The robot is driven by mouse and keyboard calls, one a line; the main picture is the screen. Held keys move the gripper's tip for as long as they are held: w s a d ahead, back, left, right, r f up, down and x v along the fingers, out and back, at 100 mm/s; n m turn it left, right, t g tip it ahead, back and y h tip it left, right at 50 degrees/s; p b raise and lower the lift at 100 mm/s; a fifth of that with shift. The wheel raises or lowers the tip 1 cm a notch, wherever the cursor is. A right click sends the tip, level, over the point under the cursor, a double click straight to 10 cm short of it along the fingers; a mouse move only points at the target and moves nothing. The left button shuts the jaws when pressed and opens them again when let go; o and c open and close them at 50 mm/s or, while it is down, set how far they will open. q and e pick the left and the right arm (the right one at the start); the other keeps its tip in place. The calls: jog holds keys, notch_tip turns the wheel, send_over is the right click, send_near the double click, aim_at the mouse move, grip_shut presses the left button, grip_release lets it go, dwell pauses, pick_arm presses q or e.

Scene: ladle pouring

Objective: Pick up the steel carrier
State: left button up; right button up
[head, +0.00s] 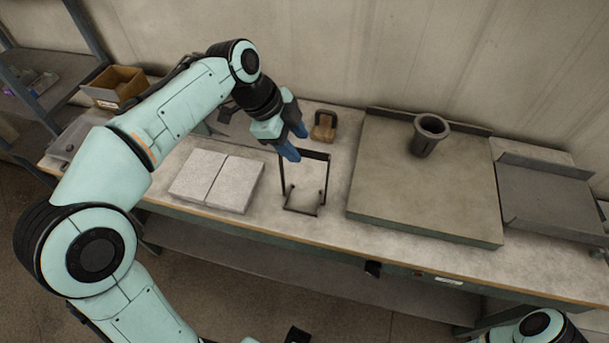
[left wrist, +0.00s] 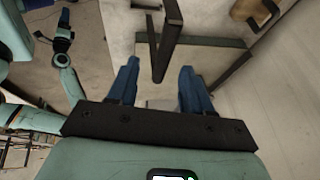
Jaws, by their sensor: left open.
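The steel carrier (head: 325,178), a thin dark upright frame with a small open base, stands on the workbench in the middle of the head view. My left gripper (head: 294,143) is open with blue fingers, tilted down at the carrier's top bar. In the left wrist view the carrier's dark bars (left wrist: 168,42) reach toward the gap between the fingertips (left wrist: 158,68); I see no grip on them. My right gripper (left wrist: 64,22) seems to show small and far off at the left wrist view's upper left; its fingers are too small to judge.
Two pale slabs (head: 217,180) lie left of the carrier. To the right is a raised grey plate (head: 400,190) with a dark flared cup (head: 429,135), then a grey tray (head: 550,196). A cardboard box (head: 116,87) stands back left.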

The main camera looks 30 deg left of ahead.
aim_at(306, 151)
pick_arm(q)
jog(key=x, duration=0.7)
jog(key=shift+w+d, duration=0.1)
jog(key=shift+w, duration=0.2)
grip_shut()
dwell(1.1)
